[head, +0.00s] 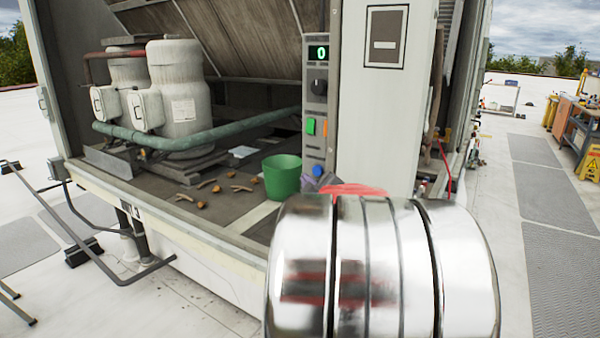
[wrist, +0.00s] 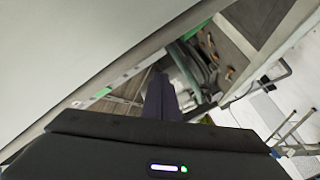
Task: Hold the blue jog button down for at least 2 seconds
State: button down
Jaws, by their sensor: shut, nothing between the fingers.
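The blue jog button (head: 317,171) is at the bottom of a narrow grey control panel (head: 315,150) in the head view. Above it are a green button (head: 310,126), an orange switch (head: 325,128), a black knob (head: 319,87) and a display (head: 319,52) reading 0. My gripper (wrist: 158,80) shows in the wrist view with its dark fingers shut and empty. In the head view my silver arm covers most of it; a small purplish part shows just below the blue button. I cannot tell whether it touches the button. The button cannot be made out in the wrist view.
A white cabinet panel (head: 380,110) stands right of the controls. A green bucket (head: 282,175) and small brown debris (head: 203,184) lie on the cooler floor at left, near white compressors (head: 178,95). The roof at right is open, with a workbench (head: 580,118) farther off.

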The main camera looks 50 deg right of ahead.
aim_at(318, 170)
jog(key=shift+w+d, duration=0.1)
jog(key=shift+d, duration=1.15)
jog(key=shift+d, duration=0.1)
dwell(1.1)
jog(key=shift+d+r, duration=0.1)
jog(key=shift+d, duration=0.2)
